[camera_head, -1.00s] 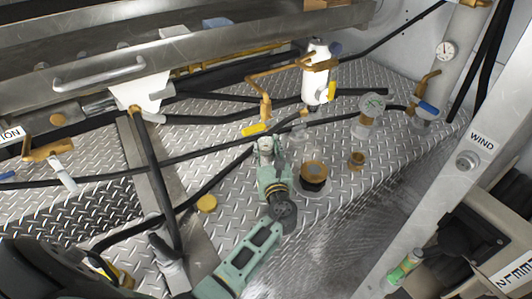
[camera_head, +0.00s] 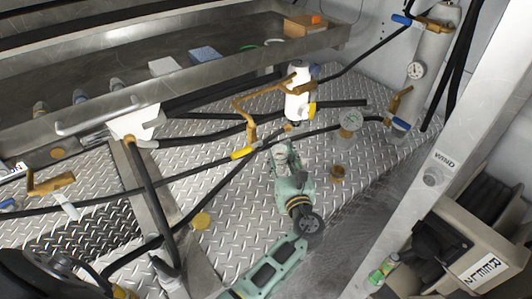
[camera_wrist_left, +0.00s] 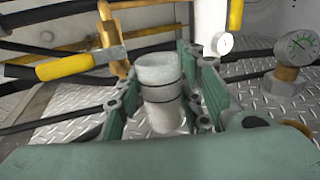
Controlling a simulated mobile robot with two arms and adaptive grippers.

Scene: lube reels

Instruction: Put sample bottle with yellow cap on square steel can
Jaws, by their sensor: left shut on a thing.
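My left gripper (camera_head: 284,156) is shut on a pale grey-white cylinder (camera_wrist_left: 160,85) with dark bands. The cylinder stands roughly upright between the green fingers in the left wrist view. No yellow cap shows on it, so I cannot tell whether it is the sample bottle. In the head view the gripper is in front of the white filter housing, over the diamond-plate floor. I cannot make out a square steel can. My right gripper is not in view.
The white filter housing (camera_head: 297,103), brass pipe and yellow-handled valve (camera_head: 243,153) are close behind the gripper. A gauge (camera_head: 350,120) and brass fitting (camera_head: 337,172) are to its right. A yellow disc (camera_head: 201,220) lies left. A steel tray (camera_head: 120,112) spans the back.

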